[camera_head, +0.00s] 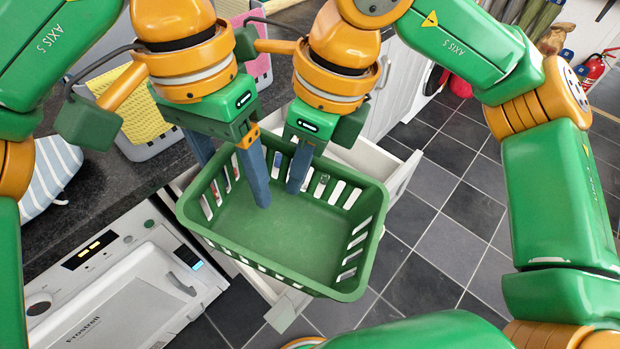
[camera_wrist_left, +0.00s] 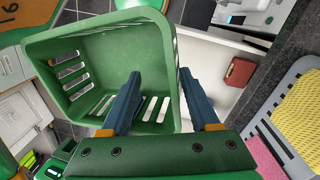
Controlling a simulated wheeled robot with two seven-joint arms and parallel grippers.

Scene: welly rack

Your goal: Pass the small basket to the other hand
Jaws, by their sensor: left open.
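The small green basket (camera_head: 280,235) hangs in front of me, level, above an open white drawer. My left gripper (camera_head: 230,165) is open at the basket's back rim. In the left wrist view its fingers (camera_wrist_left: 162,105) straddle one basket wall, one inside and one outside, with a gap to the wall. My right gripper (camera_head: 300,168) is at the same rim, just to the right. One of its fingers shows inside the basket; the other is hidden. It appears shut on the rim and bears the basket. The basket (camera_wrist_left: 105,60) looks empty.
The open drawer (camera_head: 375,165) lies below the basket; a small brown item (camera_wrist_left: 240,72) is in it. A white appliance (camera_head: 125,290) stands at lower left. A grey basket with a yellow cloth (camera_head: 137,110) stands on the dark counter. Tiled floor is clear at right.

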